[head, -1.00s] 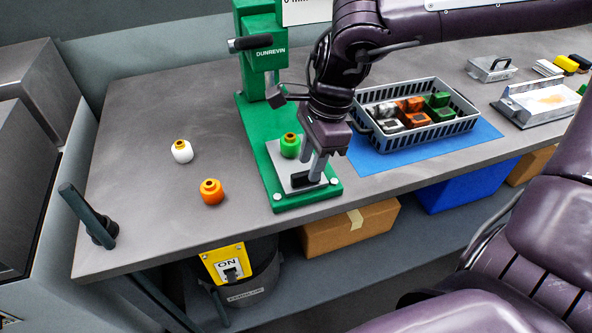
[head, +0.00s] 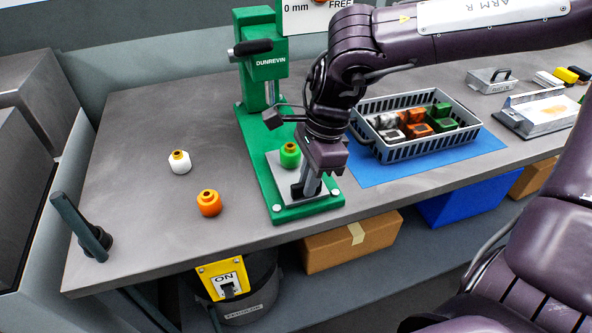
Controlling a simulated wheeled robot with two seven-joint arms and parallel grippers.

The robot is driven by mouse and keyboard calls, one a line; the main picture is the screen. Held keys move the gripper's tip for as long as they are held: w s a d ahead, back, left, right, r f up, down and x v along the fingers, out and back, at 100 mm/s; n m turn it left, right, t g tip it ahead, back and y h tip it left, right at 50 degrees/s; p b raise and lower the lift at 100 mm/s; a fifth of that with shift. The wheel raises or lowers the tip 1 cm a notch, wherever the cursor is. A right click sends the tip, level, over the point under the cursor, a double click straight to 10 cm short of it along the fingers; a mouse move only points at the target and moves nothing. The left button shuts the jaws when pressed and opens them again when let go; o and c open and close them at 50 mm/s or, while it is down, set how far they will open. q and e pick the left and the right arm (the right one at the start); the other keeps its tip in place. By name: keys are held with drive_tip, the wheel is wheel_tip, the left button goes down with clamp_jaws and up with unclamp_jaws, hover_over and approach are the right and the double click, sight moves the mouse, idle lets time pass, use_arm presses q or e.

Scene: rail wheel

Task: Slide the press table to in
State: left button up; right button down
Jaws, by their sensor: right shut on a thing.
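The press table (head: 262,166) is a flat grey plate on the green base of the press (head: 250,150). It sits near the front of that base, forward of the press column. A green wheel (head: 290,157) with a dark and yellow hub stands upright on it. My right gripper (head: 306,192) points down at the front of the plate and is shut on its dark handle (head: 295,190), which the fingers partly hide. My left gripper is not in view.
A white wheel (head: 180,163) and an orange wheel (head: 208,203) stand on the bench to the left. A grey basket (head: 398,152) of blocks stands on a blue mat (head: 440,160) close to the right. A sign above the press reads "0 mm FREE".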

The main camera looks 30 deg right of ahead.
sight(294, 153)
drive_tip(key=shift+w, duration=0.1)
drive_tip(key=shift+w+d+b, duration=0.25)
drive_tip(key=shift+w, duration=0.65)
drive_tip(key=shift+w+d+b, duration=0.2)
drive_tip(key=shift+w, duration=0.9)
drive_tip(key=shift+w+d, duration=0.25)
drive_tip(key=shift+w, duration=0.65)
drive_tip(key=shift+w+d, duration=0.25)
drive_tip(key=shift+w, duration=0.75)
